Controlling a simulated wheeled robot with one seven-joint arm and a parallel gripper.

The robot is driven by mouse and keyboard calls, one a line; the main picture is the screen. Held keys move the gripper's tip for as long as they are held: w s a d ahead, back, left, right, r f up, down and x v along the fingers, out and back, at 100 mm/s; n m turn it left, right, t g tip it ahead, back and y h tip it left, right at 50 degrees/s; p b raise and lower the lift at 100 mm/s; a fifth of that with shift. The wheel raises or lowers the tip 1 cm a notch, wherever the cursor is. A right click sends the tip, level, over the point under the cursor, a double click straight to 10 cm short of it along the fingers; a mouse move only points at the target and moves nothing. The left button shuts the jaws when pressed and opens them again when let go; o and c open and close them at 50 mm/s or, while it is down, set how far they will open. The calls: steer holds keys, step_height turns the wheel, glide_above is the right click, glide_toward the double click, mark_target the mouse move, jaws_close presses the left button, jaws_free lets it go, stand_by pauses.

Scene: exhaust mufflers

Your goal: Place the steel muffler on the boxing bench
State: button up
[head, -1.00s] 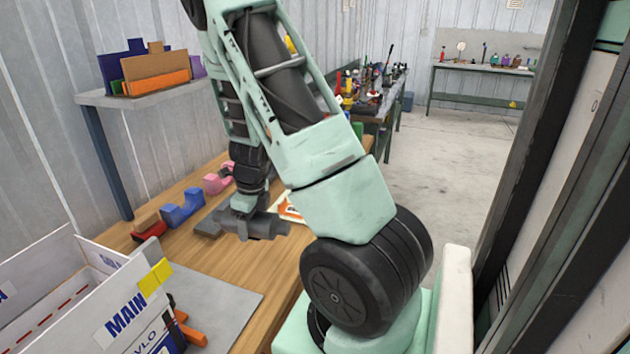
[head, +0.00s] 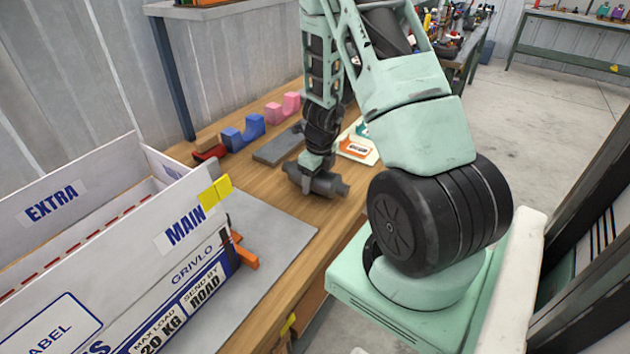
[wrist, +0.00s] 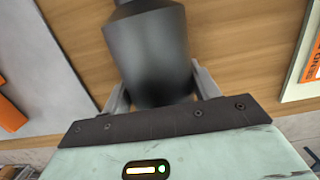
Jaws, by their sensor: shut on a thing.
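The steel muffler (head: 325,184) is a dark grey cylinder with a narrower end. It lies sideways in my gripper (head: 313,170) over the wooden boxing bench (head: 277,207). In the wrist view the muffler (wrist: 148,55) fills the space between the two fingers of my gripper (wrist: 158,90), which are shut on it. Bare bench wood (wrist: 245,45) shows behind it. I cannot tell whether the muffler touches the bench top.
A white open carton (head: 185,240) marked MAIN and EXTRA stands on a grey mat (head: 275,236) at left. Blue (head: 243,133) and pink (head: 282,107) cradles, a dark grey plate (head: 278,147) and an orange-white card (head: 357,148) lie behind. Bare wood lies between mat and plate.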

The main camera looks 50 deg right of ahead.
steer(key=shift+f, duration=0.15)
steer(key=o, duration=1.3)
steer(key=r+p, duration=0.1)
steer(key=r, duration=0.3)
steer(key=s+r+p, duration=0.1)
steer(key=r, duration=0.3)
steer(key=r+p, duration=0.2)
steer(key=r, duration=0.2)
steer(key=shift+s+r, duration=0.1)
steer(key=shift+s, duration=0.15)
